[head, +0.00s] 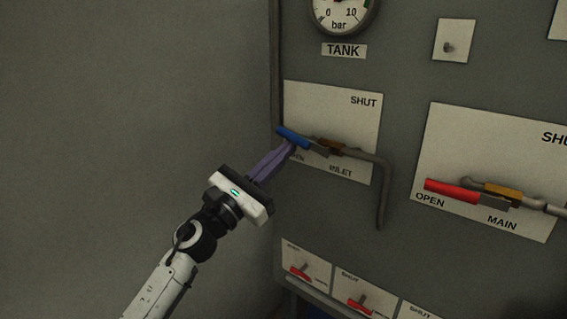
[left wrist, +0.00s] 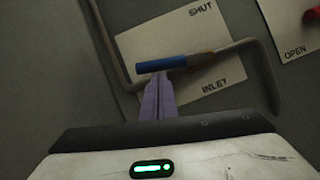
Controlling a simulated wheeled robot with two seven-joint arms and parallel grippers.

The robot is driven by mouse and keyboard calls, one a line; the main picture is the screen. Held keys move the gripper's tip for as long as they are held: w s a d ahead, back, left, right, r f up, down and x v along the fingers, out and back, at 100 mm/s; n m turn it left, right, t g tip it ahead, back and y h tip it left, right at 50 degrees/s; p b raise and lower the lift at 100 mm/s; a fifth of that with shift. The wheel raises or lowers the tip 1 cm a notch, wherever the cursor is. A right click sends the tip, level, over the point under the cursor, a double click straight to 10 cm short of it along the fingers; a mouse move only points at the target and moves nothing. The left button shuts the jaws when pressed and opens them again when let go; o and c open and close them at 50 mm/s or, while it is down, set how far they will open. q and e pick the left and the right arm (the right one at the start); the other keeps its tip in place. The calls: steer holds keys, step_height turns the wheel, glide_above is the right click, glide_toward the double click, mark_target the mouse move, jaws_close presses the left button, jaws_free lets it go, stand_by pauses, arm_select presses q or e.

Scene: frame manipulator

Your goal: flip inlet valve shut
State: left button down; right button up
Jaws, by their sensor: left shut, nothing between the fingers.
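The inlet valve has a blue lever handle (head: 293,138) on a brass body (head: 330,146), set on a white plate (head: 350,115) marked SHUT at the top and INLET below. The handle points left, in line with the pipe, toward the partly covered OPEN label. My left gripper (head: 290,147) is shut and empty, with its purple fingertips at the underside of the handle; I cannot tell if they touch. In the left wrist view the blue handle (left wrist: 160,63) lies just beyond the fingertips (left wrist: 159,76). My right gripper is not in view.
A main valve with a red handle (head: 452,190) is on a plate to the right. Small red-handled valves (head: 301,271) sit along the bottom. A tank gauge (head: 341,12) is above. A bent pipe (head: 382,200) runs down from the inlet valve. The wall at left is bare.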

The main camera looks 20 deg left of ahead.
mark_target(282, 135)
arm_select(q)
step_height(282, 135, up, 4)
steer(key=m+g+h+b, duration=0.1)
steer(key=m, duration=0.3)
steer(key=m+g+h+b, duration=0.1)
steer(key=m+g, duration=0.1)
steer(key=m, duration=0.2)
steer(key=shift+h, duration=0.4)
steer(key=s+d+r+m+g+b, duration=0.1)
steer(key=d+r+m+g, duration=0.3)
steer(key=m, duration=0.6)
steer(key=shift+s+d+r+m+g+y+b, duration=0.3)
steer(key=shift+s+r+m+g+b, duration=0.1)
steer(key=shift+r, duration=0.2)
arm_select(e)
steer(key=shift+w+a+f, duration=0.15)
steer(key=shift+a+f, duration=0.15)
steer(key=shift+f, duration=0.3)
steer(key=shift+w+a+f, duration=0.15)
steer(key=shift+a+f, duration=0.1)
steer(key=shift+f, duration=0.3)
arm_select(q)
steer(key=shift+a, duration=0.1)
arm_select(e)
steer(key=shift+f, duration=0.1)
